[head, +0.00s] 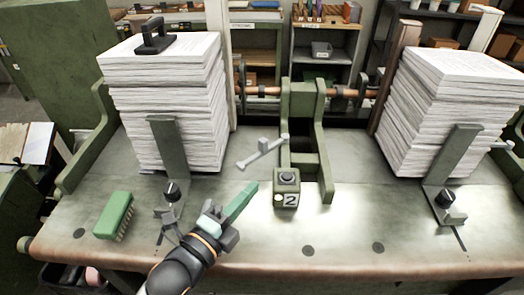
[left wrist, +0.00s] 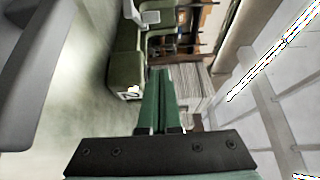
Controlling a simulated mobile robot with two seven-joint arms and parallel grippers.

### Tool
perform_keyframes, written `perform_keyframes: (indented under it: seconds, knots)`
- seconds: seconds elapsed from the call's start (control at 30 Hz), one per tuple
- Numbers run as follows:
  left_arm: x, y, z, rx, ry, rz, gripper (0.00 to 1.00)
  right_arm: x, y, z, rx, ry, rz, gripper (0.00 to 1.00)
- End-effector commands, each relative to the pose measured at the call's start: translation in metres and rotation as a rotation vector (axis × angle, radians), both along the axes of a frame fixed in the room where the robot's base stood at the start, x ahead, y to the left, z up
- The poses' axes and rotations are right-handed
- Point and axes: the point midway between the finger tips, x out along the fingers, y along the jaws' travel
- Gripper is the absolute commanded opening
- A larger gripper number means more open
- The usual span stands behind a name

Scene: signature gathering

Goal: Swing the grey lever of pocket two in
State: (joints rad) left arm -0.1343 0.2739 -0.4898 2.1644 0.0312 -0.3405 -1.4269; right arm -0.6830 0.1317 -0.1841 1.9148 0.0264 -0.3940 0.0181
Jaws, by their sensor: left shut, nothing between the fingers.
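The grey lever (head: 262,152) of pocket two sticks out to the left of the green pocket frame (head: 325,160), slanting down toward the left. The box marked 2 (head: 287,190) stands at the front of that pocket, with a dark round knob on top and a lit lamp on its face. My left gripper (head: 252,188) is shut and empty, its green fingers just left of the box and below the lever, apart from both. In the left wrist view the shut fingers (left wrist: 160,72) point toward the pocket, and the numbered box (left wrist: 128,90) shows beside them. My right gripper is not in view.
Tall paper stacks stand at the left (head: 165,100) and right (head: 445,115), each behind an upright green stop. A black-handled weight (head: 155,40) tops the left stack. A green brush (head: 114,215) lies at the front left. The bench (head: 340,235) is clear in front of pocket two.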

Motion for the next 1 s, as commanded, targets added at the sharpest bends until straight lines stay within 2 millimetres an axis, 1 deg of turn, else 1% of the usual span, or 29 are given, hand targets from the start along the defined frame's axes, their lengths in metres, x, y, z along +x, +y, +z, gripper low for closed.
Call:
perform_keyframes:
  seconds: [0.17,0.27,0.37,0.6,0.77,0.8,0.83,1.0]
  knots:
    - [0.003,-0.001,0.000,-0.001,0.001,0.001,0.00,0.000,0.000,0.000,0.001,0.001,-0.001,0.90]
    - [0.012,-0.006,0.001,-0.002,0.000,0.002,0.00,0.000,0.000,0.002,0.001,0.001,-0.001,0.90]
    - [0.026,-0.015,0.002,-0.003,0.001,0.001,0.00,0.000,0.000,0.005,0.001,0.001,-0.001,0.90]
    - [0.066,-0.040,0.002,-0.004,0.000,0.001,0.00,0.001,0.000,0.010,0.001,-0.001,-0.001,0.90]
    - [0.089,-0.054,0.002,-0.003,0.002,0.000,0.00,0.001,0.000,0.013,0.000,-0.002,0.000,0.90]
    - [0.094,-0.045,0.001,0.004,0.000,0.002,0.00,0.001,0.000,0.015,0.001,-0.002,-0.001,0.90]
    - [0.098,-0.041,0.001,0.005,-0.001,0.002,0.00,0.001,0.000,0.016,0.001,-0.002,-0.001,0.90]
    - [0.110,-0.028,0.000,0.002,0.000,0.000,0.00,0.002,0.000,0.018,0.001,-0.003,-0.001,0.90]
